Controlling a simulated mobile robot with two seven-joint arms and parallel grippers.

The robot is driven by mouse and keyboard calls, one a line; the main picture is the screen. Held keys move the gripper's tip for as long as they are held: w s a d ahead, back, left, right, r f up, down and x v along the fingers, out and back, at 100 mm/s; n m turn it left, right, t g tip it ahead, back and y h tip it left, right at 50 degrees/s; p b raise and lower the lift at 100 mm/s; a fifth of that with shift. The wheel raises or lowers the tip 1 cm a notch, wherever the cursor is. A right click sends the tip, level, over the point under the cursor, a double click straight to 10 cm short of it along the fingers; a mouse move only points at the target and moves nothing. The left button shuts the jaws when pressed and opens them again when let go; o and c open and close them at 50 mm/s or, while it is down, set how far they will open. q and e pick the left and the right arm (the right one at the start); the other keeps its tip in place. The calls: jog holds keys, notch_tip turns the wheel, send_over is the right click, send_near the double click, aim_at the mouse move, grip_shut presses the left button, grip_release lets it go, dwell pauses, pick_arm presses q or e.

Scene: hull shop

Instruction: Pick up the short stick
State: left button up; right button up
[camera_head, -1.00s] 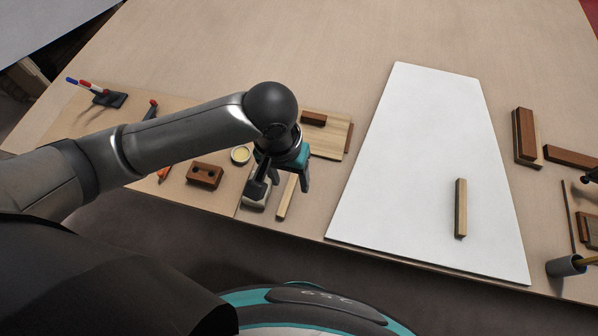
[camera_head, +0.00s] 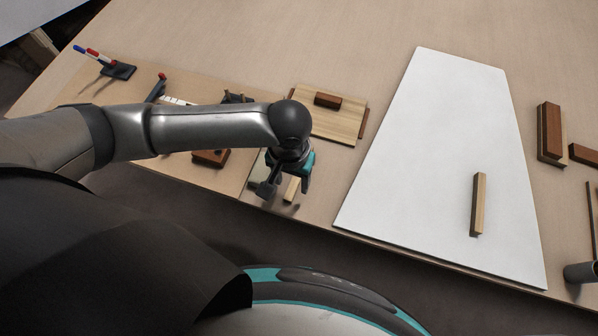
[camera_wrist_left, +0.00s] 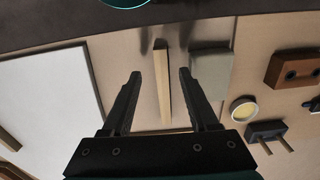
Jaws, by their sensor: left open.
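A pale wooden stick (camera_head: 291,189) lies on the table near its front edge, partly hidden by my left gripper in the head view. In the left wrist view the stick (camera_wrist_left: 162,88) runs lengthwise between the two fingers, with a gap on either side. My left gripper (camera_head: 285,190) is open and empty, over the stick; its fingers also show in the left wrist view (camera_wrist_left: 158,76). Another pale stick (camera_head: 478,205) lies on the white panel (camera_head: 425,150) to the right. My right gripper is not in view.
A grey-green block (camera_wrist_left: 210,75) lies close beside the stick, near one finger. A brown block with two holes (camera_wrist_left: 297,68) and a small round tin (camera_wrist_left: 243,110) are farther off. A pale board (camera_head: 340,125) with a brown block (camera_head: 328,100) lies behind the gripper.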

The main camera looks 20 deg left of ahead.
aim_at(292, 190)
pick_arm(q)
notch_tip(292, 190, down, 4)
jog(key=shift+w+a+f+b, duration=0.1)
jog(key=shift+w+a+b, duration=0.05)
jog(key=shift+b, duration=0.5)
jog(key=shift+c, duration=0.3)
grip_shut()
